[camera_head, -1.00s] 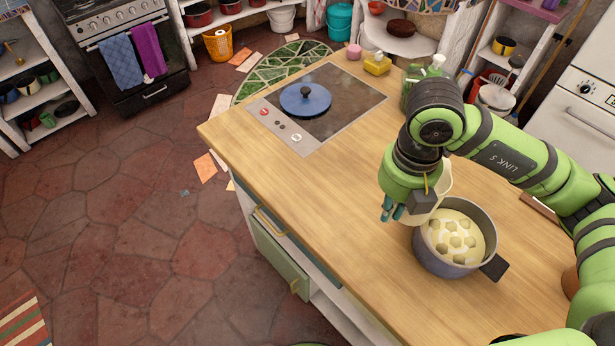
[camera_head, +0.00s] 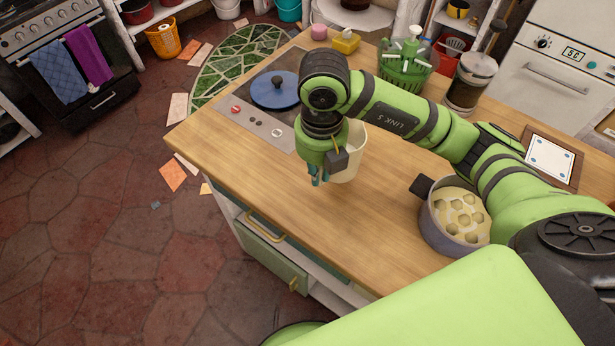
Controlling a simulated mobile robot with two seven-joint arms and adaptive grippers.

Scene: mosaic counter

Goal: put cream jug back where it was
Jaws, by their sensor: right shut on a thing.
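The cream jug (camera_head: 351,157), a pale off-white vessel, is partly hidden behind my right gripper (camera_head: 319,178). The right gripper points down over the wooden counter (camera_head: 290,200) and is shut on the jug. I cannot tell whether the jug's base touches the counter. A grey pot (camera_head: 446,234) with pale cream liquid and several round lumps stands to the right of the jug. My left gripper is not in view.
A hob (camera_head: 240,115) with a blue lid (camera_head: 275,90) is at the far left. A green caddy (camera_head: 405,72), a glass press (camera_head: 470,82) and a yellow sponge holder (camera_head: 345,41) stand at the back.

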